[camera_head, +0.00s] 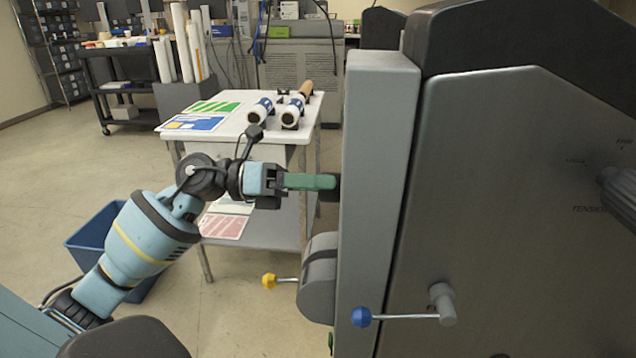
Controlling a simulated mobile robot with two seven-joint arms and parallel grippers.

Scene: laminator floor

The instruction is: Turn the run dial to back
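The laminator (500,190) fills the right side, a tall grey machine seen from its side. A dark knob-like part (333,190) sticks out of its left edge and may be the run dial; its markings and setting cannot be read from here. My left gripper (330,182) reaches in from the left with its green fingers level, and their tips overlap this dark part. The fingers show side-on as one green shape, so their gap is hidden, and I cannot tell whether they touch or grip the part. My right gripper is not in view.
A blue-knobbed crank (400,317) and a yellow-knobbed lever (280,281) stick out low on the laminator. A tension knob (618,190) is at far right. A white table (225,137) with rolls and prints stands behind my arm. A blue bin (88,240) stands left.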

